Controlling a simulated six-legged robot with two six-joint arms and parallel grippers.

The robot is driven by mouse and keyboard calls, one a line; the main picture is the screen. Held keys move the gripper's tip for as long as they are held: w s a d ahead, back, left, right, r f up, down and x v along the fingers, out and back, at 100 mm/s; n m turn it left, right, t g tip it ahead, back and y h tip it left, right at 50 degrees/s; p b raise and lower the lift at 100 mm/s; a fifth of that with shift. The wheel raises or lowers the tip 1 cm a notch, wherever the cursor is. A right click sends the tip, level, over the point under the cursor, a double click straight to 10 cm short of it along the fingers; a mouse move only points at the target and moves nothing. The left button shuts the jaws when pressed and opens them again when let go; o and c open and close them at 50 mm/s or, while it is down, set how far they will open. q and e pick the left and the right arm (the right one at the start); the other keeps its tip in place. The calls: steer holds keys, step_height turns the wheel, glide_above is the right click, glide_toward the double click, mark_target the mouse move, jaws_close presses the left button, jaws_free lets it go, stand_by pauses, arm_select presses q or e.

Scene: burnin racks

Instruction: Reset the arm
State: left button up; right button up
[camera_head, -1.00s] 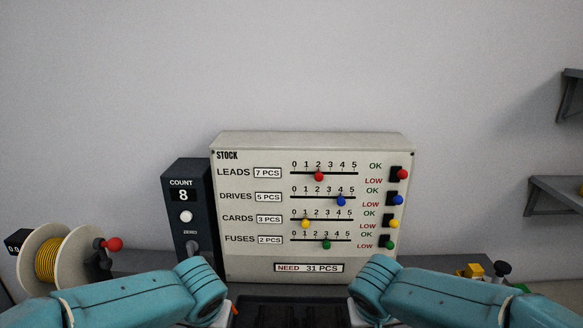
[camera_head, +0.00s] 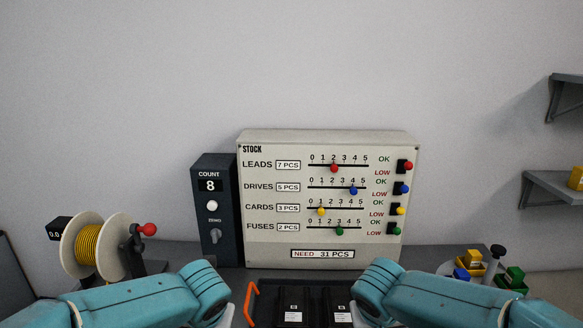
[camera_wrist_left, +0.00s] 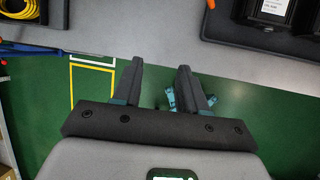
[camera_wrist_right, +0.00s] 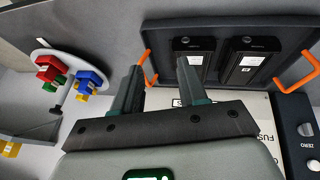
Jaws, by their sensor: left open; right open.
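My left gripper (camera_wrist_left: 160,78) is open and empty in the left wrist view, with its fingers over the green floor near the grey bench's edge. My right gripper (camera_wrist_right: 163,82) is open and empty in the right wrist view, with its fingertips near the dark tray (camera_wrist_right: 226,77). Both teal arms enter the head view from its bottom corners, and the gripper fingers are hidden there. The tray holds two black modules (camera_wrist_right: 194,62) side by side and has orange handles (camera_wrist_right: 146,68).
The stock panel (camera_head: 270,243) stands at the back of the bench, with the dark count box (camera_head: 213,230) on its left reading 8. A yellow-wire spool (camera_head: 88,252) is at the left. A round holder with coloured blocks (camera_head: 472,262) is at the right. Grey shelves (camera_head: 553,190) are on the wall.

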arm_select(q)
steer(key=s+d+f+n+g+h, duration=0.25)
steer(key=s+f+n, duration=0.25)
steer(key=f+n, duration=0.5)
steer(key=s+d+f+n+g+h, duration=0.1)
steer(key=s+d+f+n+h, duration=0.15)
steer(key=s+f+n, duration=0.7)
arm_select(e)
steer(key=s+a+f+g+y, duration=0.25)
steer(key=s+f, duration=0.25)
steer(key=f, duration=0.6)
steer(key=s+a+f+g+y, duration=0.1)
steer(key=s+a+f+y, duration=0.15)
steer(key=s+f, duration=0.6)
arm_select(q)
steer(key=s+f+n+h, duration=0.1)
steer(key=s+f+n, duration=0.8)
steer(key=n, duration=1)
step_height(320, 180, down, 3)
steer(key=shift+s+f+g, duration=0.1)
steer(key=shift+s+g, duration=0.25)
arm_select(e)
steer(key=s+f+m+y, duration=0.1)
steer(key=s+f+m, duration=0.1)
steer(key=s+f, duration=0.9)
steer(key=shift+d+f, duration=0.2)
steer(key=shift+f, duration=0.45)
